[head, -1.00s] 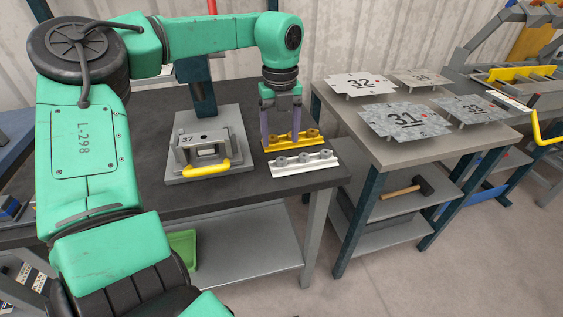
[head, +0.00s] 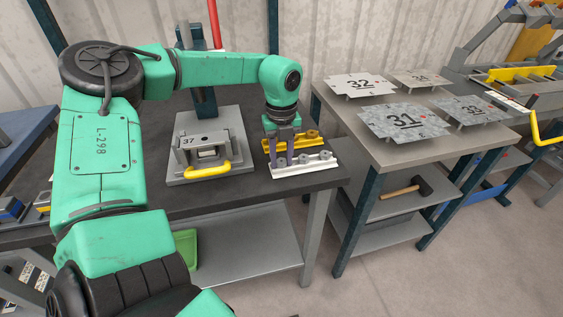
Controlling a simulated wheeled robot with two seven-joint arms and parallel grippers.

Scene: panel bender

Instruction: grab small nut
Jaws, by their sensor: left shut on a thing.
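A white rack (head: 303,171) lies at the front right of the dark table, with several grey nuts in a row on it. My left gripper (head: 281,160) reaches down from above at the rack's left end. Its two fingers are shut on the leftmost small nut (head: 281,161), which is still at the rack. Two other nuts, the middle one (head: 304,159) and the right one (head: 325,155), sit free on it. A yellow rack (head: 310,146) with yellow nuts lies just behind, partly hidden by my fingers. My right gripper is not in view.
A grey press fixture marked 37 with a yellow handle (head: 208,169) stands left of the racks. A second table (head: 380,155) to the right bears numbered metal plates (head: 404,120). A hammer (head: 408,187) lies on its shelf.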

